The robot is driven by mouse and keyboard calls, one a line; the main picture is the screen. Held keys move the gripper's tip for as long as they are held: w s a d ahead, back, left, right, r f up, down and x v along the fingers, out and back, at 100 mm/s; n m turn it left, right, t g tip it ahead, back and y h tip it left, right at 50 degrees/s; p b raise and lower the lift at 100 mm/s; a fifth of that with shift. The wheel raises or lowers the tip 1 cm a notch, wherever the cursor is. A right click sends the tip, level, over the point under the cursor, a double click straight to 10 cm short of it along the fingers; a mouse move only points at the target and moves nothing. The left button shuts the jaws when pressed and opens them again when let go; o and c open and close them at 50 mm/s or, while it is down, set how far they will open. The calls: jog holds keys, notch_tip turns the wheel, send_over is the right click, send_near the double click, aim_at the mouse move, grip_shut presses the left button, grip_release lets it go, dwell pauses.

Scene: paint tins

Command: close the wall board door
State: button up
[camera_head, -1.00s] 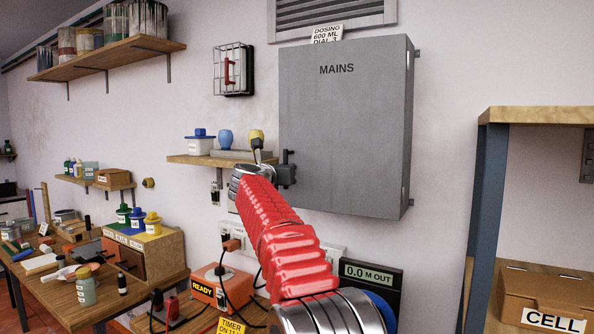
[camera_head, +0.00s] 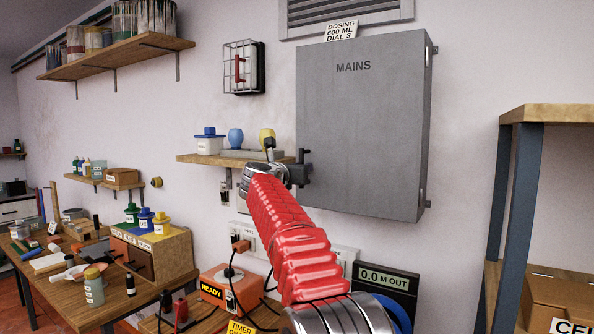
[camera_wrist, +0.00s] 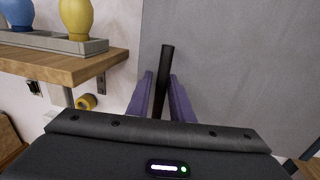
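The wall board (camera_head: 365,120) is a grey metal cabinet marked MAINS. In the head view its door looks flush with the box, with no gap that I can see. Its black handle (camera_head: 304,166) is at the lower left edge of the door. My gripper (camera_head: 296,174) is at this handle, partly hidden behind my red arm. In the wrist view the black handle bar (camera_wrist: 166,75) stands between the two purple fingers of my gripper (camera_wrist: 161,95), which lie close on both sides of it, nearly closed.
A small wooden shelf (camera_head: 190,158) with a white tub, a blue vase and a yellow vase is just left of my gripper. A dosing note (camera_head: 341,31) is above the board. A cluttered bench is lower left, and a shelf unit (camera_head: 515,195) stands right.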

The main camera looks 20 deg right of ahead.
jog(key=v, duration=1.3)
jog(key=shift+s+a, duration=0.25)
jog(key=shift+s, duration=0.05)
